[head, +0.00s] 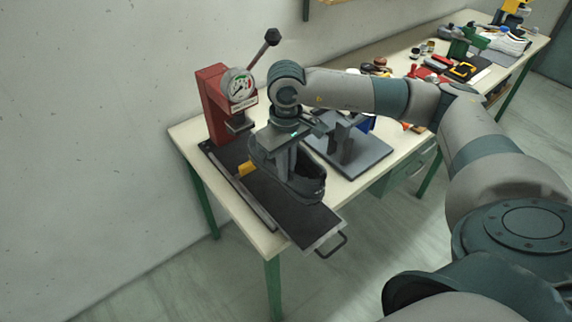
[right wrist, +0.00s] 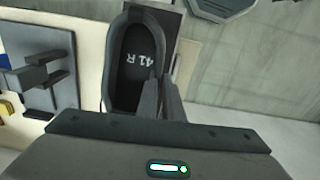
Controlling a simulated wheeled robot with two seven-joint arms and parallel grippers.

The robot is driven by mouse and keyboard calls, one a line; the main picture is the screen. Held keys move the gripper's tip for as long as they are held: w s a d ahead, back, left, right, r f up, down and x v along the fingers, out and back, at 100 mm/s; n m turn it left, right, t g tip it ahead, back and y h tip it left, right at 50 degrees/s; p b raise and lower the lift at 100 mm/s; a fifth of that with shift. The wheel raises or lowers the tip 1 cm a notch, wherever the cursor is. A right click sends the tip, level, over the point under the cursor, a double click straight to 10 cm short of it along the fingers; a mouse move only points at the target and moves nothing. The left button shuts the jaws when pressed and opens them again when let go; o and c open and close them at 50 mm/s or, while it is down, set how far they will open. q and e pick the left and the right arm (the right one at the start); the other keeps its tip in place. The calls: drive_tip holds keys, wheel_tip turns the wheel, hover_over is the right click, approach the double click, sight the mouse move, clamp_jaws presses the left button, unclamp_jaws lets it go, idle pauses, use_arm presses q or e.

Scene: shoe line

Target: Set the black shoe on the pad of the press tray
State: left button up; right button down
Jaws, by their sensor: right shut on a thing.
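The black shoe (head: 306,186) is upright over the dark pad of the press tray (head: 311,226), its length running along the tray. I cannot tell whether its sole touches the pad. My right gripper (head: 286,166) comes down from above and is shut on the shoe's side wall. In the right wrist view, the fingers (right wrist: 160,98) pinch the edge of the shoe (right wrist: 128,75), whose insole is marked "41 R". The red press (head: 213,104), with a gauge and lever, stands at the tray's far end. My left gripper is out of view.
A grey stand (head: 350,150) is close on the right. The tray's handle (head: 333,245) overhangs the bench's front edge.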

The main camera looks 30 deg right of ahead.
sight(286, 186)
wheel_tip(286, 186, down, 6)
drive_tip(key=shift+r+b, duration=0.1)
drive_tip(key=shift+b, duration=0.6)
wheel_tip(286, 186, down, 4)
drive_tip(key=b, duration=0.5)
drive_tip(key=shift+r, duration=0.1)
drive_tip(key=shift+f+b, duration=0.45)
drive_tip(key=shift+b, duration=0.15)
drive_tip(key=c, duration=1.8)
unclamp_jaws()
drive_tip(key=shift+r, duration=0.1)
